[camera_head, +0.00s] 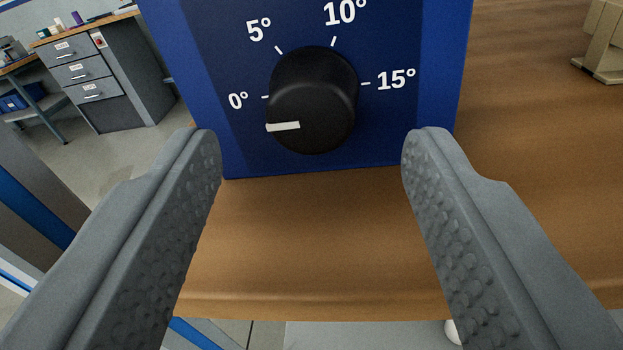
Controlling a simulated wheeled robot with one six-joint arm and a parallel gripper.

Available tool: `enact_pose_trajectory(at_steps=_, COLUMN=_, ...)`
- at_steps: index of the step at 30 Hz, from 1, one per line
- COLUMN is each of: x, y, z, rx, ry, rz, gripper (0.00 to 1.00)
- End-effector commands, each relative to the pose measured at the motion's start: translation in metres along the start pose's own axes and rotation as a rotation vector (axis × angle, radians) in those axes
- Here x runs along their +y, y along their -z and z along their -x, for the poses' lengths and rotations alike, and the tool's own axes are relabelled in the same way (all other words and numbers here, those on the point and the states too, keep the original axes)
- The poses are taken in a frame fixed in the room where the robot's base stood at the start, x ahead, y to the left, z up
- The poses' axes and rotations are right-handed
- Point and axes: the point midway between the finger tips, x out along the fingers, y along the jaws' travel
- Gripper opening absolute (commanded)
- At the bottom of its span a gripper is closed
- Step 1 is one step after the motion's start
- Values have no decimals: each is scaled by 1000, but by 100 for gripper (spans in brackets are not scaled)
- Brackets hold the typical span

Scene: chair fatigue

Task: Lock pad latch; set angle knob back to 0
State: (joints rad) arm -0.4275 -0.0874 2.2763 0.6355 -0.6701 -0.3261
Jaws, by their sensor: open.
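The black round angle knob (318,95) sits on the front of a blue panel (412,135) with white marks for 0°, 5°, 10° and 15°. Its white pointer line lies on the left side, pointing left and slightly below the 0° tick. My gripper (311,145) is open and empty. Its two grey fingers stand wide apart at the left and right, with the lower part of the knob between them in the picture; neither finger appears to touch it. The pad latch is not in view.
The blue panel stands on a brown wooden tabletop (300,240), whose front edge runs below it. A beige block-like object (603,40) stands at the upper right. A grey drawer cabinet (90,75) is far off at the upper left.

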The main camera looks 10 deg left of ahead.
Motion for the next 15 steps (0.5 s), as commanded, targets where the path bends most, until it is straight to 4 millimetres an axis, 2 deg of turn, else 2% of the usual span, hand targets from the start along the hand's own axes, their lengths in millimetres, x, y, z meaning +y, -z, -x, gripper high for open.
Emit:
enact_pose_trajectory(at_steps=3, x=0, y=1, z=21, rx=1, ry=2, rz=-2, gripper=52)
enact_pose_trajectory(at_steps=15, x=0, y=1, z=85, rx=2, ry=2, rz=-1, gripper=52)
